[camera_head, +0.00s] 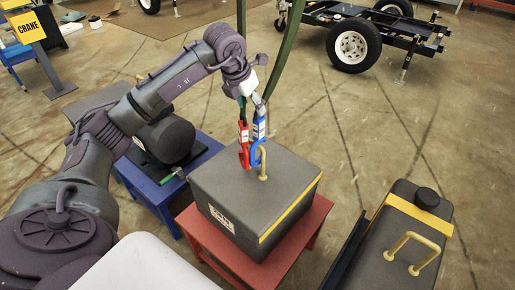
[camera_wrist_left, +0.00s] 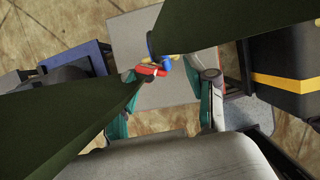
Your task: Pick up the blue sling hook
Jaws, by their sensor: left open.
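The blue sling hook (camera_head: 257,152) hangs beside the red sling hook (camera_head: 243,150), over the top of a grey box (camera_head: 225,180). It is close to the box's yellow handle (camera_head: 264,170); I cannot tell if they touch. My left gripper (camera_head: 254,98) is above the hooks, pointing down. In the left wrist view, the teal fingers of my left gripper (camera_wrist_left: 166,100) are apart, with the blue hook (camera_wrist_left: 165,63) and the red hook (camera_wrist_left: 150,70) near the gap between them. Dark green slings (camera_head: 285,50) partly cover that view. My right gripper is not visible.
The grey box stands on a red table (camera_head: 290,235). A blue table (camera_head: 150,190) with a dark cylinder (camera_head: 167,140) is at left. Another grey load (camera_head: 400,240) with a yellow handle is at right. A wheeled trailer (camera_head: 375,30) stands behind on open floor.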

